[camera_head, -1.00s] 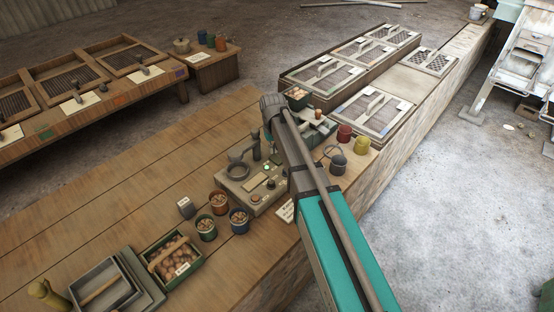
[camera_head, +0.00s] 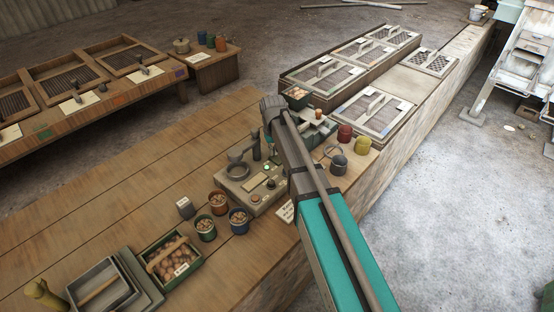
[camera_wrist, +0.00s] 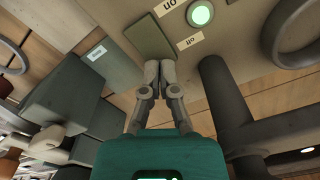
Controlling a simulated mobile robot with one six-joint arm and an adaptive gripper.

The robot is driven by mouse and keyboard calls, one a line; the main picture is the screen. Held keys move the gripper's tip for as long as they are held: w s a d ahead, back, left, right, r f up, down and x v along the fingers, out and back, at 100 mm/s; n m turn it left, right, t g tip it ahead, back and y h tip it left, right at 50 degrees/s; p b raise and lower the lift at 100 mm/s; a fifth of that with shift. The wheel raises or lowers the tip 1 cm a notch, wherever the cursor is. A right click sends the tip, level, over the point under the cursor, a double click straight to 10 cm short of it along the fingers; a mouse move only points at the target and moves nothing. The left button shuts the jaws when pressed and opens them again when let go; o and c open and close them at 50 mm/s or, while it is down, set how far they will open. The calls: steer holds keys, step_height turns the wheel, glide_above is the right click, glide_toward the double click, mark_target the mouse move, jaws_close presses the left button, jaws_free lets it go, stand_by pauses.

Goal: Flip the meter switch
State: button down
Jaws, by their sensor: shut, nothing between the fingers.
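The meter is a beige-grey box (camera_head: 236,190) on the wooden bench, partly behind my arm, with a small lit green area on top. In the wrist view, its panel (camera_wrist: 225,50) has a round lit green lamp (camera_wrist: 201,13) and two white labels, reading "on" (camera_wrist: 170,7) and "off" (camera_wrist: 190,41) upside down. A dark olive rectangular piece (camera_wrist: 147,35) sits beside the labels; I cannot tell whether it is the switch. My gripper (camera_wrist: 159,66) is shut and empty, its tips at the near edge of that piece; contact is unclear. The head view hides the fingertips.
A dark post (camera_wrist: 225,105) and a ring (camera_wrist: 297,35) stand right of my fingers. Cups of brown pieces (camera_head: 219,203) and a green crate (camera_head: 171,263) are left of the meter. Red (camera_head: 345,132) and yellow (camera_head: 362,144) cups stand right of my arm.

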steer(key=shift+f+b, duration=0.55)
steer(key=shift+f, duration=0.1)
stand_by(0.5)
steer(key=shift+r, duration=0.15)
steer(key=shift+r+p, duration=3.45)
steer(key=shift+p, duration=0.1)
steer(key=s+d+m, duration=0.1)
steer(key=s+d, duration=0.6)
steer(key=s, duration=0.4)
steer(key=s+d+r+m+p, duration=0.1)
steer(key=s+d+m, duration=0.1)
steer(key=s+d, duration=0.6)
steer(key=s, duration=0.2)
steer(key=shift+s+d, duration=0.25)
steer(key=shift+s, duration=0.1)
